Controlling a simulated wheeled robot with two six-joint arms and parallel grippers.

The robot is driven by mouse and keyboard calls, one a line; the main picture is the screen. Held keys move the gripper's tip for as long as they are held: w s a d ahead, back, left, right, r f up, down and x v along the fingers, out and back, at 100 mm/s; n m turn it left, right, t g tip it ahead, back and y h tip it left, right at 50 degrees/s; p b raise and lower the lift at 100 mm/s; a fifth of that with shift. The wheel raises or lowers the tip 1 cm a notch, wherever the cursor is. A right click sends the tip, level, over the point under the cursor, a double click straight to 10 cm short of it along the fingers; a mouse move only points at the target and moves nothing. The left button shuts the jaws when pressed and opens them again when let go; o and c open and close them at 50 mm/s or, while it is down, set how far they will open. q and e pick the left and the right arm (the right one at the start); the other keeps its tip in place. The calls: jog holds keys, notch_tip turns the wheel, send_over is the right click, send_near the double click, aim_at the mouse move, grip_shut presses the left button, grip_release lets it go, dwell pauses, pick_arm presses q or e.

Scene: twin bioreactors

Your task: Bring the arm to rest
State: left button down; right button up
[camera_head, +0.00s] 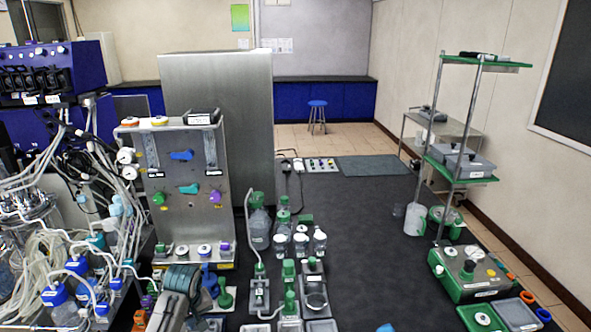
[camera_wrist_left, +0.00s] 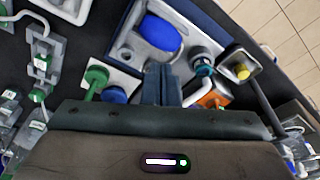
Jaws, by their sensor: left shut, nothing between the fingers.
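My left gripper (camera_head: 172,308) is at the bottom of the head view, left of centre, in front of the steel panel. In the left wrist view its two dark fingers (camera_wrist_left: 161,82) are side by side, shut with nothing between them. They are over or close to a grey fixture (camera_wrist_left: 128,52) with a large blue oval part (camera_wrist_left: 160,32). I cannot tell whether they touch it. A green knob (camera_wrist_left: 95,80) is beside the fingers, and an orange part (camera_wrist_left: 213,98) is on their other side. My right gripper is not in view.
A steel panel (camera_head: 188,221) with coloured valves stands behind the gripper. Tubing and blue-capped bottles (camera_head: 62,305) crowd the left. Green-capped bottles (camera_head: 258,228) stand right of the gripper. A green-shelved rack (camera_head: 462,180) is at the right.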

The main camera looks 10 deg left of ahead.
pick_arm(q)
jog(key=s+d+m+t, duration=0.1)
jog(key=s+d+m, duration=0.2)
jog(key=s, duration=0.8)
jog(key=s+d+m, duration=0.3)
jog(key=s, duration=0.7)
jog(key=s+d+m+t, duration=0.1)
jog(key=s+d+m, duration=0.2)
jog(key=s, duration=0.8)
notch_tip(320, 180, down, 37)
jog(key=a+g+b, duration=0.1)
jog(key=a+b, duration=0.2)
jog(key=b, duration=0.5)
jog(key=s+f+b, duration=0.3)
jog(key=s+f, duration=0.6)
jog(key=f, duration=0.4)
jog(key=s+a+f+g+b, duration=0.1)
jog(key=s+f+b, duration=0.2)
jog(key=s+f, duration=0.6)
notch_tip(320, 180, down, 5)
jog(key=shift+s+r+g+h, duration=0.2)
jog(key=shift+s+g+h, duration=0.1)
jog(key=shift+h, duration=0.1)
jog(key=shift+a, duration=0.1)
